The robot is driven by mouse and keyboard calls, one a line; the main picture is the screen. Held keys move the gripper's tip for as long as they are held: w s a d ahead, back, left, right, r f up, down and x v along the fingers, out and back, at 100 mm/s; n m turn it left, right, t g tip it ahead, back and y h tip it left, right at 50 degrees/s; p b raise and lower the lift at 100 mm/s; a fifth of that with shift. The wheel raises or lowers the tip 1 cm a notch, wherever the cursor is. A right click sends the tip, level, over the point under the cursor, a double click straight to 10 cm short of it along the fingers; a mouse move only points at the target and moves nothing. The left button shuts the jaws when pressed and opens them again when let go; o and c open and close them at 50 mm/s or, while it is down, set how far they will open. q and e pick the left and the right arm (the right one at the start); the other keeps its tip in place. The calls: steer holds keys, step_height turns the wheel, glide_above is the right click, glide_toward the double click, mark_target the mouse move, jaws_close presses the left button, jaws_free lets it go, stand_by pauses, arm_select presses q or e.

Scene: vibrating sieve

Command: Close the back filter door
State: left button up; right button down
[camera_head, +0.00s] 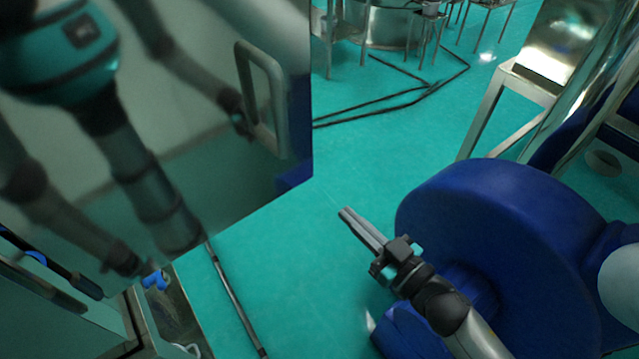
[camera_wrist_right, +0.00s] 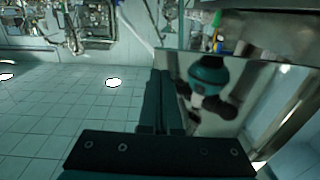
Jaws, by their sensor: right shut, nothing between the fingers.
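The filter door (camera_head: 205,195) is a shiny, mirror-like metal panel standing swung open at the left of the head view. It reflects my head and arms. Its grey loop handle (camera_head: 243,88) is near the right edge. A mirror-like panel, seemingly the same door (camera_wrist_right: 248,92), shows in the right wrist view, right of the fingers. My right gripper (camera_head: 347,213) is shut and empty, apart from the door's lower right corner in the head view. The closed fingers also show in the wrist view (camera_wrist_right: 163,85). My left gripper shows only as a possible reflection.
A large blue rounded body (camera_head: 500,240) stands close beside my right forearm. Metal frames and a steel vessel (camera_head: 388,25) stand at the back. Dark cables (camera_head: 385,97) lie on the green floor. Open floor lies between the door and the blue body.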

mark_target(310, 178)
steer(key=x, duration=0.9)
steer(key=shift+w+a, duration=0.15)
steer(key=shift+w, duration=0.15)
